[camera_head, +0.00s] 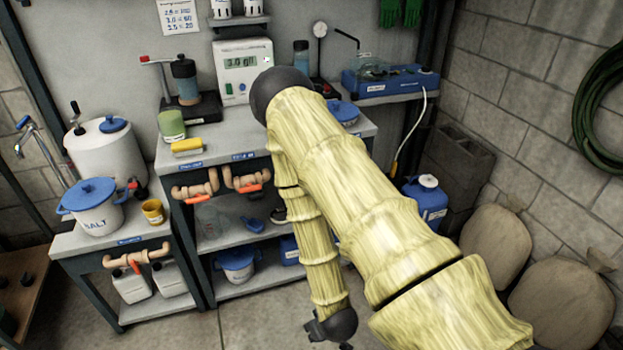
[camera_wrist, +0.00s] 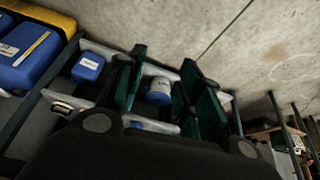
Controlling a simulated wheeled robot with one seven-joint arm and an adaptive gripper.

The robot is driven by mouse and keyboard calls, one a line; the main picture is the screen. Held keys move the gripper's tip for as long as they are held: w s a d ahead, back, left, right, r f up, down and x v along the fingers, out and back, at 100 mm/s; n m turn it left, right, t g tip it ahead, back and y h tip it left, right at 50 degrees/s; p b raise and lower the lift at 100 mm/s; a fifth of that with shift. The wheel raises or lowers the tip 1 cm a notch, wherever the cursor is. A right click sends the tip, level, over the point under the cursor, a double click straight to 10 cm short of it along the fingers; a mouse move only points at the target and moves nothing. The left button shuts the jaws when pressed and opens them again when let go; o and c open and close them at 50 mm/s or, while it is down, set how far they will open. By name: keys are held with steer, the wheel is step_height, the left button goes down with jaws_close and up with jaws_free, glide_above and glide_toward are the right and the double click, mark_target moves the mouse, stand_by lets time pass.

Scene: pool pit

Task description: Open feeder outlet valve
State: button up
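Several pipe valves with orange-red handles are in the head view. Two hang side by side under the middle bench: a left valve (camera_head: 196,188) and a right valve (camera_head: 246,181). Another valve (camera_head: 137,260) is under the left bench. The white tank (camera_head: 100,148) has a small red part (camera_head: 133,184) at its lower right. I cannot tell which one is the feeder outlet valve. My gripper (camera_head: 328,332) hangs low in front of the benches, apart from all of them. In the wrist view its dark green fingers (camera_wrist: 166,68) are spread and nothing is between them.
The middle bench (camera_head: 225,140) carries a meter (camera_head: 243,70), a green cup and a yellow block. A salt bucket (camera_head: 97,207) and yellow cup stand on the left bench. A blue jug (camera_head: 427,200) and tan sacks (camera_head: 560,300) are at right. Floor before the benches is clear.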

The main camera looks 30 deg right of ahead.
steer(key=w+d+r+t+h+b, duration=0.1)
steer(key=w+d+r+t, duration=0.25)
steer(key=w, duration=0.35)
steer(key=w+d+r+t+b, duration=0.1)
steer(key=w+d+r+t, duration=0.1)
steer(key=w+d, duration=0.4)
steer(key=w+d+r+m+t+h+b, duration=0.1)
steer(key=w+d+r+t, duration=0.35)
steer(key=w+r, duration=0.3)
steer(key=w+d+r+t+h+b, duration=0.1)
steer(key=w+d+r+t+b, duration=0.15)
steer(key=w+d+r, duration=0.45)
steer(key=r+p+x, duration=0.1)
steer(key=x, duration=0.8)
steer(key=shift+w+a, duration=0.3)
steer(key=shift+r, duration=0.1)
jaws_close()
